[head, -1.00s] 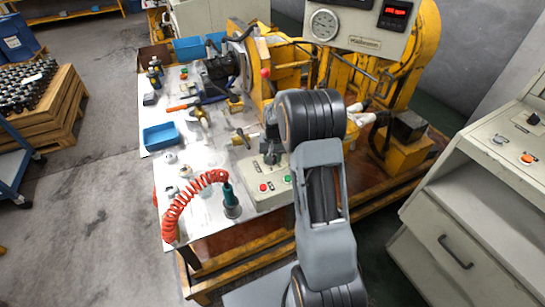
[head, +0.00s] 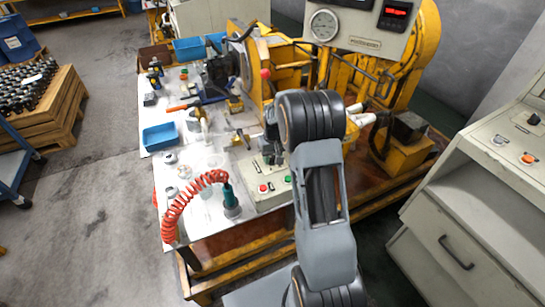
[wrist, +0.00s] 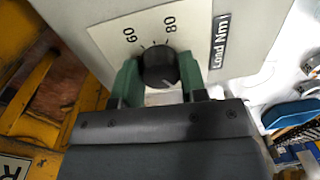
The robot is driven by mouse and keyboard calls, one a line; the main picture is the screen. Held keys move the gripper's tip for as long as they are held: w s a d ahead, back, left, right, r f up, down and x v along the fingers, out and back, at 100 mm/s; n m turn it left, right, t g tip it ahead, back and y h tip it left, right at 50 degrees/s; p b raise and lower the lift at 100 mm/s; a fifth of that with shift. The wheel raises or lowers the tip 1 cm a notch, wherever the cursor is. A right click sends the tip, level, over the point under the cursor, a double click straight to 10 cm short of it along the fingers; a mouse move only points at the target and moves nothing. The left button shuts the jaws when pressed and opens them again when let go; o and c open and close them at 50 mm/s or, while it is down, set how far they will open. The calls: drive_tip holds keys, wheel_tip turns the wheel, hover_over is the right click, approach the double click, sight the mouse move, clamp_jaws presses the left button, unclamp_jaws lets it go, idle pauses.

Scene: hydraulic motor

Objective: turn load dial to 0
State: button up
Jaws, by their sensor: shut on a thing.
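The load dial (wrist: 158,68) is a round black knob on a pale panel (wrist: 205,45) in the wrist view. The panel carries a "Load Nm" label, with the numbers 60 and 80 above the knob. My gripper (wrist: 160,76) has its two green fingers on either side of the knob, shut on it. The 0 mark is not visible, and I cannot clearly read where the knob points. In the head view, the pale control box (head: 262,197) stands on the bench, and my arm hides the dial.
A red button (head: 262,188) and a green button (head: 287,179) sit on the box front. A coiled red hose (head: 178,202) stands to its left. The yellow motor stand (head: 290,75) rises behind. A gauge panel (head: 350,42) with a red display stands above.

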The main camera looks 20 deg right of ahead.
sight(274, 156)
drive_tip(key=o, duration=0.9)
drive_tip(key=r, duration=1.4)
drive_tip(key=shift+d+p, duration=0.35)
drive_tip(key=shift+s+a+r+n+t+h+p, duration=0.15)
drive_tip(key=shift+s+a+r+t+p, duration=0.45)
drive_tip(key=shift+s+a+r+p, duration=2.1)
drive_tip(key=shift+s+a+r+n+t+h+b, duration=0.1)
drive_tip(key=shift+s+a+t+b, duration=0.85)
drive_tip(key=shift+s, duration=3.9)
drive_tip(key=shift+s+a+r+n+t+h+p, duration=0.2)
drive_tip(key=shift+s+a+r+p, duration=1)
drive_tip(key=shift+s+a, duration=1.8)
